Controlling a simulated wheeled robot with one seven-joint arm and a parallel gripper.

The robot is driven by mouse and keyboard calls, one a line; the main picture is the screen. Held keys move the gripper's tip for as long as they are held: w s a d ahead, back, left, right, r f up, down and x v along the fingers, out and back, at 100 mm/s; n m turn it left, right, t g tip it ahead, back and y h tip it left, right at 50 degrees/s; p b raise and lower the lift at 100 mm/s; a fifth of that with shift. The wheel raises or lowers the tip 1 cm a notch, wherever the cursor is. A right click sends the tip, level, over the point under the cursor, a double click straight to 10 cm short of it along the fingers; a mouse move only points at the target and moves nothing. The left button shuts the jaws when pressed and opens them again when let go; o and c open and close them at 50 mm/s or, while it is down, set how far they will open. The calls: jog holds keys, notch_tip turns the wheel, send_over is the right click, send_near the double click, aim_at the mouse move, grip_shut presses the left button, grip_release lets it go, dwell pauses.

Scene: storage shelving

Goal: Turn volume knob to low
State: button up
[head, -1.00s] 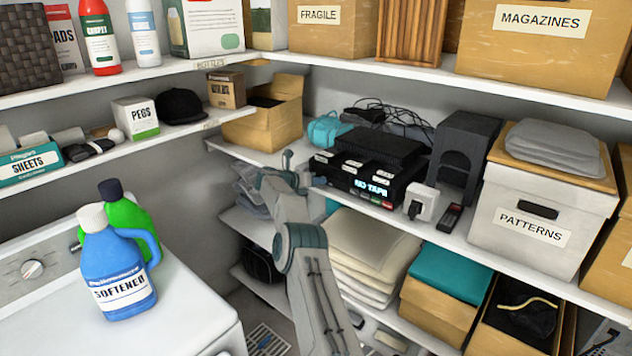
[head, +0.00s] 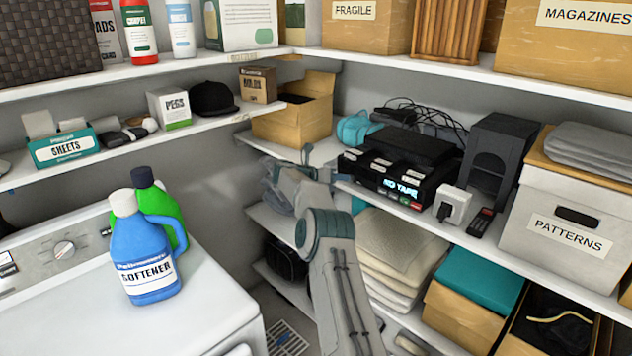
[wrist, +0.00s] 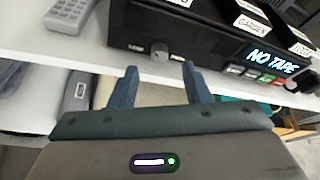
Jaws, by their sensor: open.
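The black tape device (head: 385,185) stands on the middle shelf in the head view, with a lit "NO TAPE" display that also shows in the wrist view (wrist: 272,60). A small round grey knob (wrist: 159,50) sits on its front face, left of the display. My gripper (wrist: 159,72) is open and empty in front of the device. Its two fingers point at the front face, one left and one right of the knob in the picture, with the knob apparently just beyond the tips. In the head view my arm hides the gripper's fingers and the knob cannot be made out.
The white shelf edge (wrist: 75,62) runs below the device. A grey remote (wrist: 70,14) lies left of it in the wrist view. A white plug adapter (head: 452,205) and a dark remote (head: 481,222) lie to its right in the head view. Folded cloths (head: 395,245) fill the shelf below.

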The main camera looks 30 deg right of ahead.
jog(key=b+v, duration=0.3)
jog(key=v, duration=0.7)
notch_tip(320, 180, down, 6)
jog(key=s+m+t+h+b, duration=0.2)
jog(key=s+t+h+b, duration=0.15)
jog(key=b, duration=0.45)
jog(key=p+x, duration=0.4)
jog(key=x, duration=1)
jog(key=shift+w+a+p, duration=0.15)
jog(key=shift+w+p, duration=0.2)
jog(key=shift+w, duration=0.05)
jog(key=shift+f, duration=0.1)
grip_shut()
